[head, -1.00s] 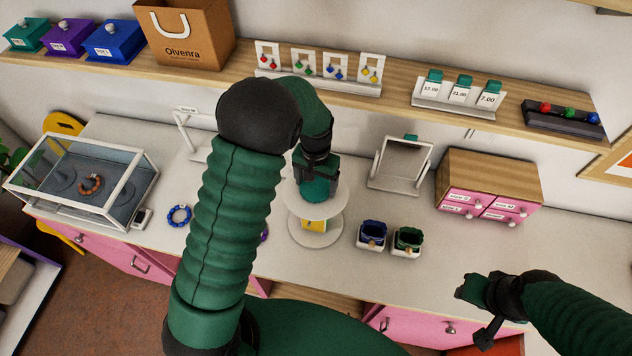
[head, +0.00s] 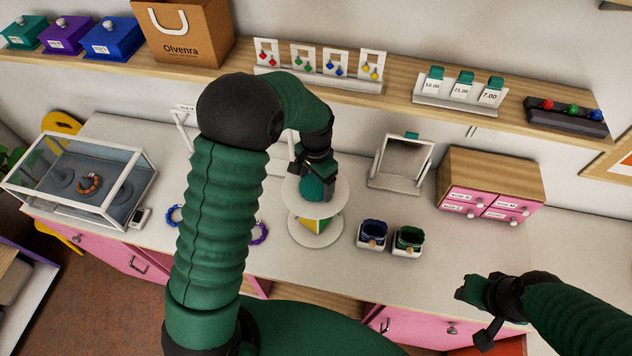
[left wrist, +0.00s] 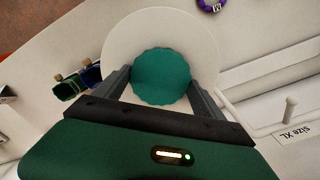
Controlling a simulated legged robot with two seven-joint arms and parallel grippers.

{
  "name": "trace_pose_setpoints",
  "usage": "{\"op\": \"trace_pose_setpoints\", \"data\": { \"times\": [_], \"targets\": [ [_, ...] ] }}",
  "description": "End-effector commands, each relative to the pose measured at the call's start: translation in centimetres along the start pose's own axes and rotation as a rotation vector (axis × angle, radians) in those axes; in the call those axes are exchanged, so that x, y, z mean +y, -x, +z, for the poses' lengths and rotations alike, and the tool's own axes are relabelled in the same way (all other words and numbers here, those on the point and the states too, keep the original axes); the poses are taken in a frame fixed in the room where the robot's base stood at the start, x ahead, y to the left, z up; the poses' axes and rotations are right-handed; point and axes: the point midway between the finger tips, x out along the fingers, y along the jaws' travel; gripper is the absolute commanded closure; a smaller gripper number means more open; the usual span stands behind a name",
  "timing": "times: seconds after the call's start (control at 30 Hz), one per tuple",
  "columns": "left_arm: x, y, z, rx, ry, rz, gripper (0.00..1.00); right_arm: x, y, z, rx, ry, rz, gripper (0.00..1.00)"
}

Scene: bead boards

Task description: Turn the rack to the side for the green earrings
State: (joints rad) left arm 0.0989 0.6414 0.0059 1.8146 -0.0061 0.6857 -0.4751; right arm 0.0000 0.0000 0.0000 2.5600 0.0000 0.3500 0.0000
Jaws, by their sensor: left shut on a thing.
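The rack (head: 322,207) is a round white stand on the counter, with a white top disc, a lower base disc and coloured panels between them. Yellow and green panel parts show below the top disc. A teal scalloped knob (left wrist: 162,77) sits on top of the rack. My left gripper (head: 314,188) is shut on the knob from above, one finger on each side in the left wrist view. My right gripper (head: 470,290) is at the lower right, away from the rack; its jaw opening is unclear. Green earrings (head: 309,66) hang on a card on the shelf.
Two small pots, blue (head: 373,233) and green (head: 408,239), stand right of the rack. A mirror (head: 402,162) and a pink drawer box (head: 489,187) stand behind. A glass case (head: 82,180) is at left. Bracelets (head: 259,233) lie near my left arm.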

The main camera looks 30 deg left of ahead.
Motion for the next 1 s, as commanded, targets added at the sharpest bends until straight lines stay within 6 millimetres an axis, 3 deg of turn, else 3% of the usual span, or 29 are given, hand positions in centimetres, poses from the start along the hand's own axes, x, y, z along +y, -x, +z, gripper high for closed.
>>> {"op": "trace_pose_setpoints", "data": {
  "times": [0.43, 1.0],
  "targets": [
    [0.0, 0.1, -0.1, 0.004, -0.423, -0.001, 0.93, 0.0, 0.0, 0.0, 0.000, 0.000, 0.000, 0.64],
    [0.0, 0.2, -0.1, 0.003, -0.926, -0.001, 0.93, 0.0, 1.5, -0.4, 0.000, 0.000, 0.000, 0.64]
  ]
}}
